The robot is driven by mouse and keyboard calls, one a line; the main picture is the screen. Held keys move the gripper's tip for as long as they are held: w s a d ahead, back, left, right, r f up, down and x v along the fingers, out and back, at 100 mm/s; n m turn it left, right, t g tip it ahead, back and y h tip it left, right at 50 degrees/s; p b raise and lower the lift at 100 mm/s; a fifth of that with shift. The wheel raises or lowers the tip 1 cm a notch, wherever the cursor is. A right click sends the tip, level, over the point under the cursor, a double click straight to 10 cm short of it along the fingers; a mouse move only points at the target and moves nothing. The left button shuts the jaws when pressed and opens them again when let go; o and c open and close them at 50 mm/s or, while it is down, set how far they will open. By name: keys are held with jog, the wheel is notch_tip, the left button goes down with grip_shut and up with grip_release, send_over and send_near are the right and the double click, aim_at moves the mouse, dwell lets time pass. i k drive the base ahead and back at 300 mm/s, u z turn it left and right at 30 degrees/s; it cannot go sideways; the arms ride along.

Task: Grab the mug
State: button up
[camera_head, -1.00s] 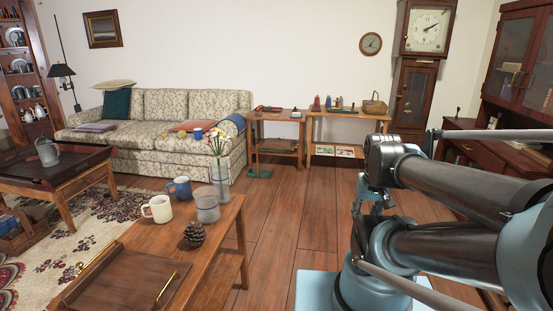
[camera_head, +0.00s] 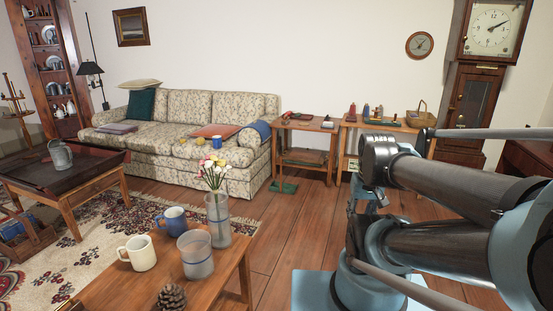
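A cream mug (camera_head: 141,253) stands upright on the near wooden table (camera_head: 122,293), at lower left. A blue mug (camera_head: 172,221) stands behind and to the right of it on the same table. Which of the two is meant, I cannot tell from the picture. My arm is folded at the right of the view. What looks like my gripper (camera_head: 364,199) is a dark linkage below the arm's near joint, well to the right of both mugs and apart from them. Its fingers are too small and too hidden to read.
A frosted glass cup (camera_head: 195,258), a flower vase (camera_head: 218,218) and a pinecone (camera_head: 171,297) stand close to the mugs. A patterned sofa (camera_head: 168,108) and two small side tables (camera_head: 308,122) stand behind. Wood floor (camera_head: 278,222) lies clear right of the table.

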aim_at(217, 141)
jog(key=u, duration=0.15)
jog(key=i, duration=1.15)
jog(key=u, duration=0.45)
jog(key=i, duration=2.15)
jog(key=u, duration=0.2)
